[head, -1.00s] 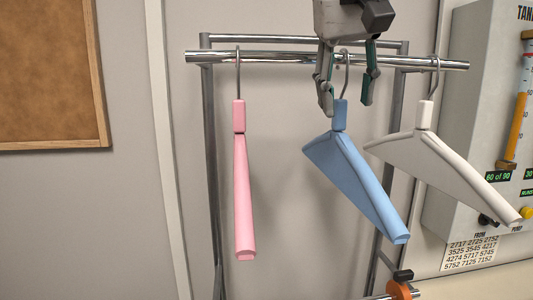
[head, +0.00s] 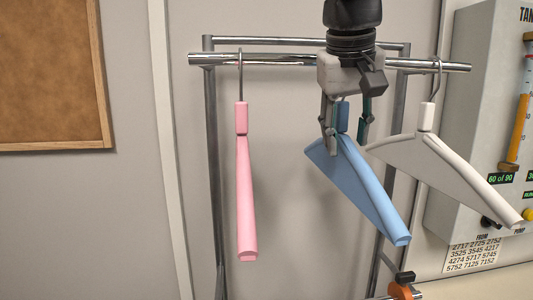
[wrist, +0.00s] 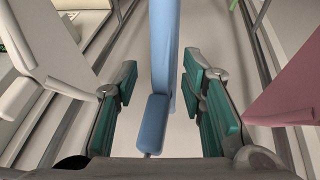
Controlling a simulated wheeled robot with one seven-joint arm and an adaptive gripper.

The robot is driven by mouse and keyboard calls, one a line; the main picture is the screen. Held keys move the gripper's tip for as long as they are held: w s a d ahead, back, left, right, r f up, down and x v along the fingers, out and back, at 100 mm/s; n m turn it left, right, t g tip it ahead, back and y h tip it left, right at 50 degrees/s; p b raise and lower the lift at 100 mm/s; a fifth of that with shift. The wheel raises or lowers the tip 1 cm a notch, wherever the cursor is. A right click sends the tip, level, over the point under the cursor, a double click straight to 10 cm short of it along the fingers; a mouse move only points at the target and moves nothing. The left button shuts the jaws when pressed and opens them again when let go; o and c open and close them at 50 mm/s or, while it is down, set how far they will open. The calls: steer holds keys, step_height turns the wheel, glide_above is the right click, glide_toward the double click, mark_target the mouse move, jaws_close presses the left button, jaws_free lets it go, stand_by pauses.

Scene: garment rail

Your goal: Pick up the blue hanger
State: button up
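The blue hanger (head: 357,190) hangs from the rail between the pink and the white hangers, turned at an angle. Its hook is hidden behind my gripper in the head view. My gripper (head: 346,143) points down at the hanger's neck block, with one finger on each side of it. In the wrist view the blue hanger (wrist: 164,60) runs up the middle, and its neck block sits between the fingers of my gripper (wrist: 160,95). The green pads are apart from it on both sides, with a clear gap. The gripper is open and holds nothing.
The pink hanger (head: 244,190) hangs to the left, and the white hanger (head: 440,165) hangs close on the right. The chrome rail (head: 280,59) runs across behind my gripper. A grey panel box (head: 485,120) stands at the right. Space between the pink and blue hangers is free.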

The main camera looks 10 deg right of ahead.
jaws_close()
steer(key=shift+r, duration=0.2)
